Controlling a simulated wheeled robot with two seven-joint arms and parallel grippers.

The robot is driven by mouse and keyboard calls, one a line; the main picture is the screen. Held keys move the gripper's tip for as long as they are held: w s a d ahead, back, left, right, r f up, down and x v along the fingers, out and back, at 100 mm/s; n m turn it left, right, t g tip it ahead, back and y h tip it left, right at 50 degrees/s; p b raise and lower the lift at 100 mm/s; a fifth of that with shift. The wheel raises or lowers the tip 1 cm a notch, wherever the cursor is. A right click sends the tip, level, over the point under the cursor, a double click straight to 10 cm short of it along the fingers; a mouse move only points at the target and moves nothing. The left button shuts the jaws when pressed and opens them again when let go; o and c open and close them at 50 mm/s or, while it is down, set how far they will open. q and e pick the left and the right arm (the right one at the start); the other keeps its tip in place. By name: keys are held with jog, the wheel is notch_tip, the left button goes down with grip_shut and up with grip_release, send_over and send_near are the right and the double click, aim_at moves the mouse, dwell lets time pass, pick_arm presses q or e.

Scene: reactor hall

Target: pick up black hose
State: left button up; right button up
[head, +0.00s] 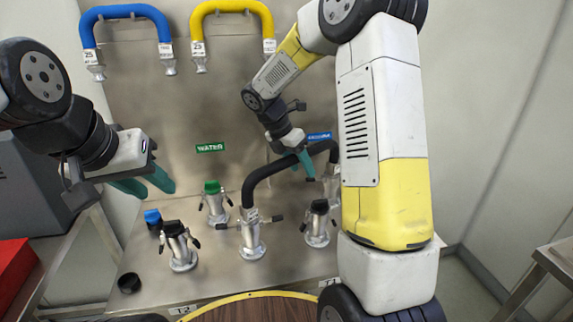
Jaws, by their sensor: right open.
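The black hose (262,174) arches over the bench. Its left end has a metal coupling (251,232) standing on a fitting. Its right end bends down and is partly hidden behind my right arm. My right gripper (301,164) is at the top of the arch with its teal fingers open. The fingers overlap the hose in the picture, and I cannot tell whether they touch it. My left gripper (158,189) is at the left, apart from the hose, with its teal fingers apart and nothing between them.
A blue hose (126,11) and a yellow hose (232,7) hang on the metal back panel. Below are a green-capped fitting (214,204) labelled WATER and black-capped fittings (178,246) (318,222). A blue cap (153,219) and a black cap (129,283) lie at left.

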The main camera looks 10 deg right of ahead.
grip_shut()
jog(key=shift+r, duration=0.2)
